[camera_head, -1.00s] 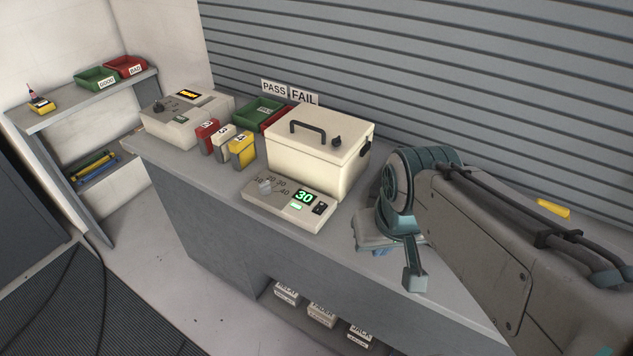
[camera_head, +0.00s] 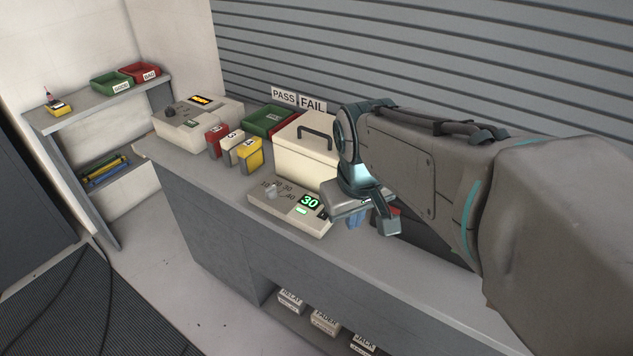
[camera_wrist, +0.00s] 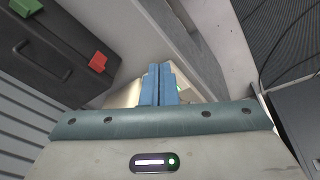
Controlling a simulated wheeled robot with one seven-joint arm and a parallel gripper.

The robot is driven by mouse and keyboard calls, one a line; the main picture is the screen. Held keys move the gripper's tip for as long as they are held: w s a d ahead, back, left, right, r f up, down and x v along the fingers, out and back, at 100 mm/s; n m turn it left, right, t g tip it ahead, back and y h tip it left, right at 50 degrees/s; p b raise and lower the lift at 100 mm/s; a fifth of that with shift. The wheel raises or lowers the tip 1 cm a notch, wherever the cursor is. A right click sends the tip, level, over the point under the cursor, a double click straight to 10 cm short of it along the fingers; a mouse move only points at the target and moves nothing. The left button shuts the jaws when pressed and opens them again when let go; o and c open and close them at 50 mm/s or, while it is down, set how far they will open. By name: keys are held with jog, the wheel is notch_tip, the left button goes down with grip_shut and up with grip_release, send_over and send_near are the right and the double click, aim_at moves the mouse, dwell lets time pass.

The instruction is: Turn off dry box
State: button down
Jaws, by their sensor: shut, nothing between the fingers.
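The dry box is a cream box (camera_head: 300,150) with a dark handle on its lid, standing on the bench. At its front sits a control panel (camera_head: 284,212) with a dial (camera_head: 271,191), a lit green "30" display (camera_head: 309,202) and a small lit green patch. A dark switch (camera_head: 323,215) at the panel's right end is partly hidden by my gripper. My gripper (camera_head: 356,222), with blue fingers, is shut and empty just right of the panel, above the bench. In the wrist view the blue fingers (camera_wrist: 158,84) are together, with a cream surface partly visible behind them.
Yellow, white and red numbered blocks (camera_head: 251,154) stand left of the box, near another cream device (camera_head: 190,128). Green and red bins (camera_head: 268,122) sit behind. A dark case (camera_wrist: 55,50) with green and red latches shows in the wrist view. The bench front edge is clear.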

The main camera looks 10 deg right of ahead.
jog(key=w+f+n+g+b, duration=0.1)
jog(key=w+n, duration=0.5)
jog(key=w, duration=1.4)
notch_tip(320, 180, down, 2)
jog(key=shift+w+a+f+n+g+b, duration=0.2)
jog(key=shift+a+n+g+b, duration=0.15)
jog(key=shift+b, duration=0.4)
jog(key=shift+f, duration=0.1)
jog(key=f, duration=0.9)
jog(key=w+d+f+p, duration=0.1)
jog(key=f, duration=0.3)
jog(key=shift+f, duration=0.35)
jog(key=shift+a, duration=0.15)
